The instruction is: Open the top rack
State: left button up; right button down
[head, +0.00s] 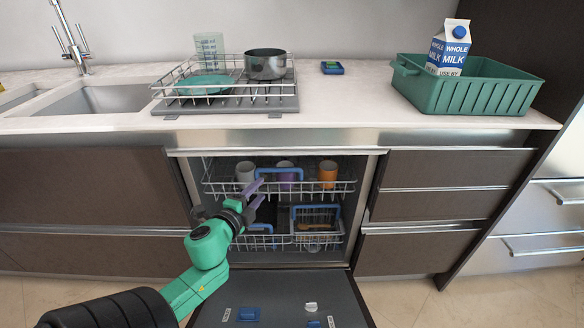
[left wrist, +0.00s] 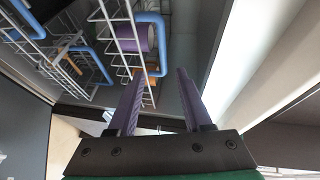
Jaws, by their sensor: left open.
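The top rack (head: 337,187) is a wire rack with a blue handle (head: 280,170) at its front, inside the dishwasher, whose door is folded down. The left wrist view also shows the rack (left wrist: 108,15) and blue handle (left wrist: 163,50). My left gripper (head: 258,193) is open and empty, with purple fingers. In the head view it overlaps the left end of the handle. In the left wrist view the fingers (left wrist: 160,74) point toward the handle, which is not clearly between them; contact cannot be told. My right gripper is not in view.
The top rack holds a white cup (head: 245,171), a purple cup (head: 286,172) and an orange cup (head: 327,173). Below is a lower rack (head: 315,238) with a blue-rimmed basket. The open door (head: 280,284) lies under my left arm. Cabinets (head: 440,210) flank the opening.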

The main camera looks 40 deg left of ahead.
aim_at(278, 169)
pick_arm(q)
jog(key=b+x, duration=0.2)
jog(key=x, duration=1.1)
jog(key=shift+w+a, duration=0.2)
jog(key=shift+w, duration=0.1)
grip_shut()
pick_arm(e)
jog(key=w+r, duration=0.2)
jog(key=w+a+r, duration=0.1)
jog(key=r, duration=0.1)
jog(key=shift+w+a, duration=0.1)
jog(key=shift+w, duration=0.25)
